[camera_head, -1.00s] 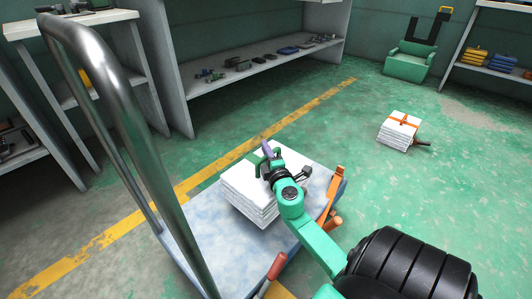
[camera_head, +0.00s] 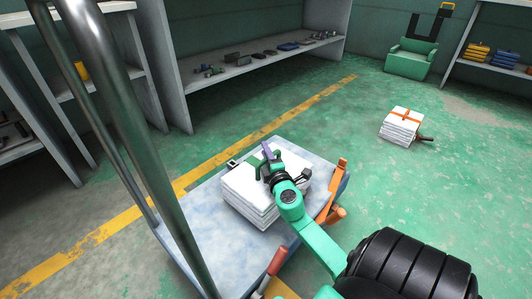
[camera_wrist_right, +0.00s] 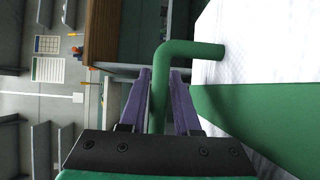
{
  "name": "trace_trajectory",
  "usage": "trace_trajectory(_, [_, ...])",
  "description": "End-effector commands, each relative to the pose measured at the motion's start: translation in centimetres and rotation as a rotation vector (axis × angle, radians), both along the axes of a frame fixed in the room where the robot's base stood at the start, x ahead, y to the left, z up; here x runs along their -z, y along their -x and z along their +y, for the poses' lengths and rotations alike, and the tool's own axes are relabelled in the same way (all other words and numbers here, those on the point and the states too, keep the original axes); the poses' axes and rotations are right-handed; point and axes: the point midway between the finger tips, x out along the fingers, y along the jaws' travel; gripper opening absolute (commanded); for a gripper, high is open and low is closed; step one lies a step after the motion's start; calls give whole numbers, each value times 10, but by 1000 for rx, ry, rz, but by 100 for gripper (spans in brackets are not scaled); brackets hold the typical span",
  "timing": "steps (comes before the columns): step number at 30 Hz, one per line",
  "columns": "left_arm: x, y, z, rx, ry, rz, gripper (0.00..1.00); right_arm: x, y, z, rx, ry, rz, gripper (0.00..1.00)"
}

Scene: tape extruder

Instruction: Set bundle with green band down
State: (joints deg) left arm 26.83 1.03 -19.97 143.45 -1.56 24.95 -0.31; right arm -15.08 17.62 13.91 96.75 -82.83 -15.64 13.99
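The bundle with green band (camera_head: 250,192) is a stack of white sheets over the blue-grey deck of a cart (camera_head: 200,240). I cannot tell whether its underside touches the deck. My right gripper (camera_head: 268,158) is at the top of the bundle. In the right wrist view, the purple fingers (camera_wrist_right: 163,95) close on both sides of the green handle (camera_wrist_right: 190,50) of the band. The white bundle (camera_wrist_right: 260,40) fills the right side of that view. My left gripper is not in view.
The cart's tall metal handle (camera_head: 120,130) stands at the left. A red-handled lever (camera_head: 277,261) and an orange part (camera_head: 337,185) are at its near and right edges. Another bundle with an orange band (camera_head: 401,125) lies on the floor. Shelves (camera_head: 240,70) line the back.

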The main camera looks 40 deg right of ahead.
Motion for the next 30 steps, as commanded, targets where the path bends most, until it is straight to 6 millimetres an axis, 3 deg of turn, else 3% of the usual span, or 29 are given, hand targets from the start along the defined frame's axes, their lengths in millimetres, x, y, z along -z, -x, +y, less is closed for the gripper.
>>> trace_trajectory(14, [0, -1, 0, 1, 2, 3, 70, -1, 6, 3, 0, -3, 1, 50])
trace_trajectory(24, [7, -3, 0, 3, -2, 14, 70, 1, 73, 36, 0, -1, 3, 50])
trace_trajectory(30, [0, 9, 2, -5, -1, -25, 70, -1, 103, 51, 0, 0, 1, 50])
